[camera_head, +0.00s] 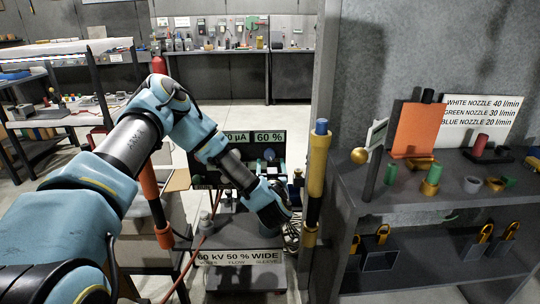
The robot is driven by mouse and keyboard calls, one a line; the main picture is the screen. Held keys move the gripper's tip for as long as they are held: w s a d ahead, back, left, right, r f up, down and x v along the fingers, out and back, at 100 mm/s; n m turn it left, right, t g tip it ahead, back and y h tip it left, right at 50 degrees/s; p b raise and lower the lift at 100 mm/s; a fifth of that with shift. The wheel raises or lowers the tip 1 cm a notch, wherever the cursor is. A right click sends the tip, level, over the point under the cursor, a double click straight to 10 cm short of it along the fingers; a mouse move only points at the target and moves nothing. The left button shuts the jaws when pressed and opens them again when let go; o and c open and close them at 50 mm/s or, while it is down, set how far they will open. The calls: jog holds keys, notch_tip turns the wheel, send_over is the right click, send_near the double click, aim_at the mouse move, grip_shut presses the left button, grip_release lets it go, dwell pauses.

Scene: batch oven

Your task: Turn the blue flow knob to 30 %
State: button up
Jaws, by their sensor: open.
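A small control unit (246,165) stands low in the middle of the view, with a "µA" label and a "60 %" label (270,137) above it. A small dark blue round part (269,154) on its front appears to be the flow knob; its pointer and scale are too small to read. My arm reaches from the left, and my gripper (284,203) is open in front of the unit, lower and slightly right of the blue part, apart from it as far as I can tell. The arm's end hides part of the unit's front.
A yellow-and-black post (316,175) stands close right of my gripper, an orange one (152,195) to the left. A grey shelf (400,205) with nozzles fills the right.

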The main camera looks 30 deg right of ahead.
aim_at(270, 156)
jog(key=shift+p+x, duration=0.5)
jog(key=shift+x, duration=1.75)
grip_shut()
